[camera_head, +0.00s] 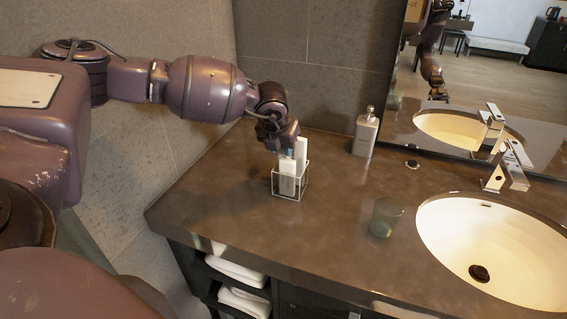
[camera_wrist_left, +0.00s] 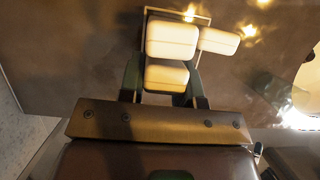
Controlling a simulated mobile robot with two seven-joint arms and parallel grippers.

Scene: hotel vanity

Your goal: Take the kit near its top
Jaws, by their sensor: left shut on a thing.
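The kit is a group of white boxes (camera_head: 287,184) standing upright in a small clear holder with a pale frame (camera_head: 303,187) on the vanity top. My left gripper (camera_head: 287,153) reaches down from above and is shut on a white box near its top. In the left wrist view, the fingers (camera_wrist_left: 163,84) lie on either side of the nearest box (camera_wrist_left: 167,77). The lower part of the kit is hidden in that view. My right gripper is not in view.
A glass tumbler (camera_head: 386,217) stands to the right, before the round sink (camera_head: 490,250) and its chrome faucet (camera_head: 509,165). A soap dispenser (camera_head: 365,134) stands behind by the mirror (camera_head: 480,60). Rolled towels (camera_head: 237,271) lie on shelves below. The counter between holder and tumbler is clear.

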